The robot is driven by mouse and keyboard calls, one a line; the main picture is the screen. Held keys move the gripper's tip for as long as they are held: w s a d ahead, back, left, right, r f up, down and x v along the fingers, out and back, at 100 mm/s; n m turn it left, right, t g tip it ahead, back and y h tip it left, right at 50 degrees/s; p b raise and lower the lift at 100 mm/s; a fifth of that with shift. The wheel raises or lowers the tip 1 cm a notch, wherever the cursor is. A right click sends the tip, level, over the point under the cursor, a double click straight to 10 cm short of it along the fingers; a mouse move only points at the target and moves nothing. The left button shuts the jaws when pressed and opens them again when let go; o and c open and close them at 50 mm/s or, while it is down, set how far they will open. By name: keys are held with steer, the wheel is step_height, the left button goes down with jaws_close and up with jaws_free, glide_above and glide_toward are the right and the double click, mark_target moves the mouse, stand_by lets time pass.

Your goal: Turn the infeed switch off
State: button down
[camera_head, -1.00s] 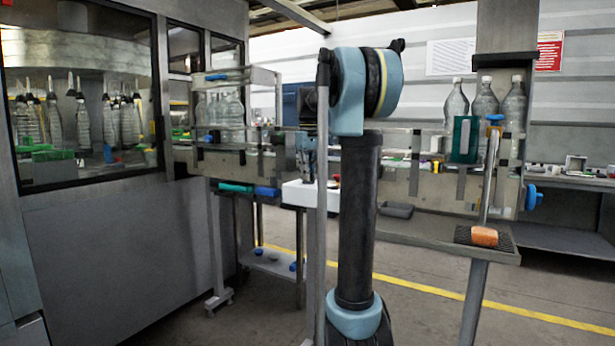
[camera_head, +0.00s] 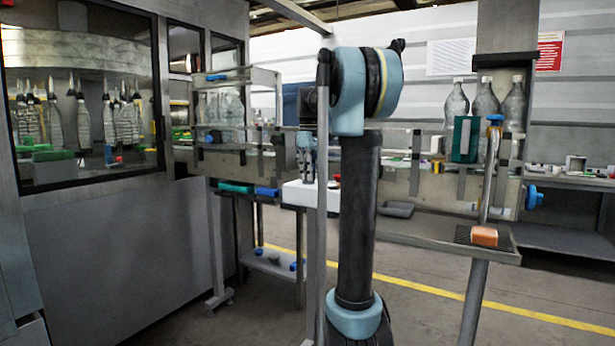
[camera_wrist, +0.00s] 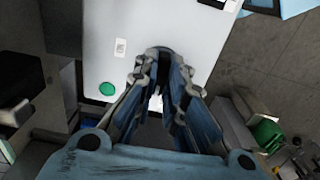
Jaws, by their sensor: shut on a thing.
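The white control box (camera_head: 297,193) stands below the conveyor in the head view, and its white face (camera_wrist: 190,25) fills the upper middle of the wrist view. A green button (camera_wrist: 107,90) and a small pale plate (camera_wrist: 120,46) are on that face. My gripper (camera_wrist: 161,72) reaches down to the box, its fingers close together at the face. It is shut on what seems to be the infeed switch, mostly hidden between the fingertips; its setting cannot be read. In the head view my gripper (camera_head: 307,168) is small, at the top of the box. A red button (camera_head: 336,178) shows beside it.
The conveyor (camera_head: 400,170) runs behind the box, with clear bottles (camera_head: 485,103) at its right. A glazed machine (camera_head: 90,240) stands at left. A shelf with an orange block (camera_head: 484,236) is at right. A grey post (camera_head: 322,200) stands close to my arm.

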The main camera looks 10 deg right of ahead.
steer(key=shift+w, duration=0.1)
steer(key=c, duration=1.7)
jaws_free()
steer(key=shift+o, duration=0.2)
step_height(320, 180, up, 12)
steer(key=shift+f, duration=0.1)
steer(key=s+f+m+t, duration=0.1)
steer(key=s+f+m, duration=0.4)
steer(key=s+f, duration=1.3)
steer(key=s+f+m+t, duration=0.1)
steer(key=s+f+m, duration=0.3)
steer(key=s+f, duration=1.5)
step_height(320, 180, down, 5)
steer(key=shift+a+f+m, duration=0.1)
steer(key=shift+a+m, duration=0.25)
steer(key=shift+m, duration=0.05)
